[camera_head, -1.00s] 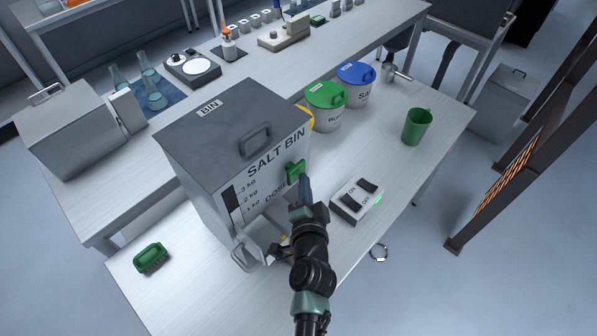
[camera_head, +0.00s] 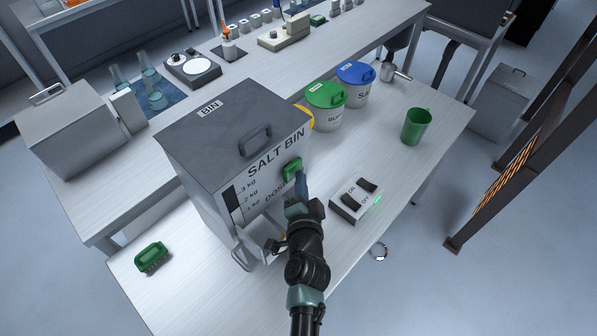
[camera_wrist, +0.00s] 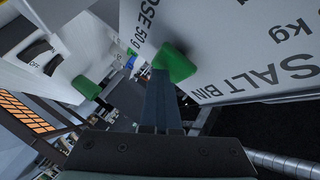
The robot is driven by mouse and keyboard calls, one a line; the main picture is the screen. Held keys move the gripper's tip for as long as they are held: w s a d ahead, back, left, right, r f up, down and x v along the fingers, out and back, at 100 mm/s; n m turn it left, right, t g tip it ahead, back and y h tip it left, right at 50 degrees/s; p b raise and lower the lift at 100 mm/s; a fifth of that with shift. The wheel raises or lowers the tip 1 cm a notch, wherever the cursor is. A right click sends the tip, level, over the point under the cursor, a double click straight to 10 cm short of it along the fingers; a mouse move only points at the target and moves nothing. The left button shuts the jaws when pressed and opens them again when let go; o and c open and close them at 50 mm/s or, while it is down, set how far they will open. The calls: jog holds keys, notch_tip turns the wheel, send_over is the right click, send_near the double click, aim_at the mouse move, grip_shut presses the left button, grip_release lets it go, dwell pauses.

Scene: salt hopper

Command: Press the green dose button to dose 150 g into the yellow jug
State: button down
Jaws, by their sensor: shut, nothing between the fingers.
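The grey salt bin (camera_head: 215,125) stands on the bench, with "DOSE" lettering on its pale front. The green dose button (camera_head: 292,168) sticks out of that front near its right edge. My gripper (camera_head: 301,183) is shut and empty, with its tip at the button. In the wrist view the green button (camera_wrist: 178,62) lies right at the end of my closed fingers (camera_wrist: 161,80), beside the "DOSE 50 g" lettering. They look in contact, though the exact touch is hard to see. A yellow curved part (camera_head: 308,117), perhaps the jug, shows behind the bin's right edge, mostly hidden.
A switch box (camera_head: 356,200) with two dark rockers and a green glow sits right of my gripper. Green-lidded (camera_head: 326,110) and blue-lidded (camera_head: 356,85) tubs and a green mug (camera_head: 416,127) stand behind. A green-topped block (camera_head: 151,256) lies at front left.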

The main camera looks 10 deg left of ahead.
jog(key=shift+w+a, duration=0.1)
jog(key=shift+a, duration=0.15)
dwell(0.3)
jog(key=shift+s+d+b, duration=0.8)
jog(key=shift+d, duration=0.3)
jog(key=shift+s+d+b, duration=0.75)
jog(key=shift+d, duration=0.3)
jog(key=shift+s+d+b, duration=0.7)
jog(key=shift+d+b, duration=0.05)
jog(key=shift+d, duration=0.25)
